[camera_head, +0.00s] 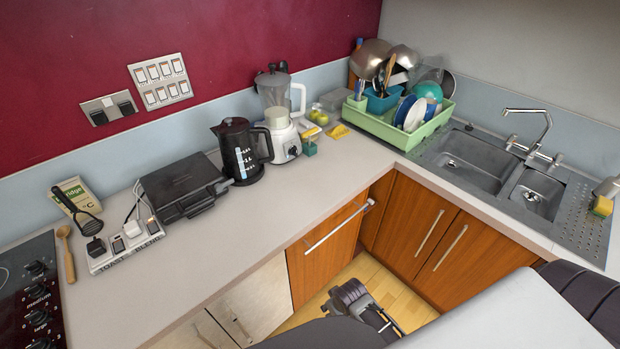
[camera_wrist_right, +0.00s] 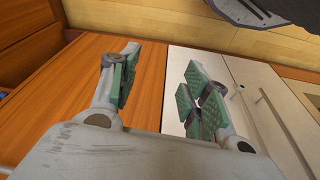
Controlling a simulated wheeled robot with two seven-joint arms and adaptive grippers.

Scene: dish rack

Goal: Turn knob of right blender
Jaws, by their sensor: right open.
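A blender with a clear jug (camera_head: 273,92) and a white base (camera_head: 283,134) stands on the counter against the back wall, right of the black kettle. Its small dark knob (camera_head: 292,152) is on the front of the base. I see only one blender clearly. My right gripper (camera_head: 385,322) is low in front of the cabinets, below the counter top and well apart from the blender. In the right wrist view its green-padded fingers (camera_wrist_right: 163,88) are spread with nothing between them. The blender is not in that view. My left gripper is not in view.
A black kettle (camera_head: 240,150) stands just left of the blender, with a black grill (camera_head: 180,186) further left. A green dish rack (camera_head: 390,128) and sink (camera_head: 470,162) are to the right. The counter (camera_head: 290,205) in front of the blender is clear. A cabinet handle (camera_head: 335,228) sticks out below.

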